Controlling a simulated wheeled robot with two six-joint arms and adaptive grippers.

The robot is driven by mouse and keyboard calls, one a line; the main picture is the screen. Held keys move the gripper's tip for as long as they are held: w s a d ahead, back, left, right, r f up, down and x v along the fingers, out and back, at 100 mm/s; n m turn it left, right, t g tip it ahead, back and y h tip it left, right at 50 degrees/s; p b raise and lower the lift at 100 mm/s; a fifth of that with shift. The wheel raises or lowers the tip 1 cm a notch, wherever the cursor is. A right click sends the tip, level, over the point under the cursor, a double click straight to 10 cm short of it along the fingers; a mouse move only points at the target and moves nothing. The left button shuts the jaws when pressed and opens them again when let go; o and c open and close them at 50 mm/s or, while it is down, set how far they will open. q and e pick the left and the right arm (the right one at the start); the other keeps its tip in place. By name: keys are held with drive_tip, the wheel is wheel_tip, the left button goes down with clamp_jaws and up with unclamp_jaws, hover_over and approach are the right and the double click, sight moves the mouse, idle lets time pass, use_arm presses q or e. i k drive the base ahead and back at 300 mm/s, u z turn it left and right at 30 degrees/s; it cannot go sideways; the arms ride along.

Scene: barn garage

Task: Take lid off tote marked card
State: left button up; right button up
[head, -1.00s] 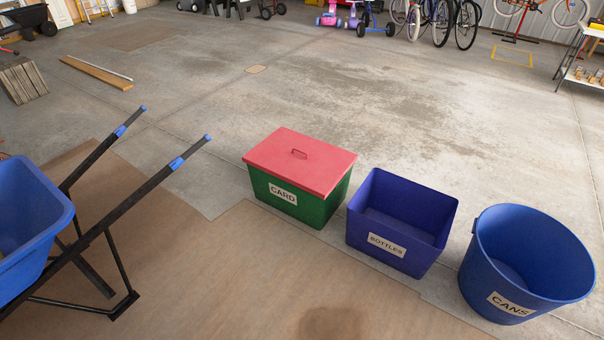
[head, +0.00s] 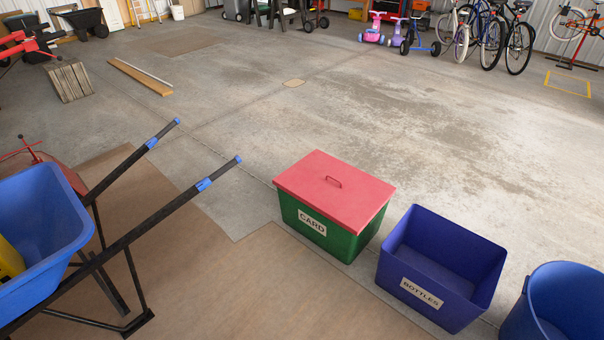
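The green tote marked CARD (head: 321,232) stands on the concrete floor near the middle of the head view. Its red lid (head: 345,193) sits flat on top and covers the opening, so the inside is hidden. Neither of my grippers shows in the head view, and nothing touches the lid.
A blue open bin marked BOTTLES (head: 425,292) stands right of the tote, with a round blue bin (head: 545,330) beyond it, cut off. A blue wheelbarrow (head: 35,225) with black handles stands at the left. The floor behind the tote (head: 400,125) is clear.

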sight(349, 196)
drive_tip(key=u, duration=0.25)
drive_tip(key=i, duration=1.45)
drive_tip(key=z, duration=0.65)
drive_tip(key=i, duration=1)
drive_tip(key=z, duration=1)
drive_tip(key=i, duration=0.35)
drive_tip(key=z, duration=0.2)
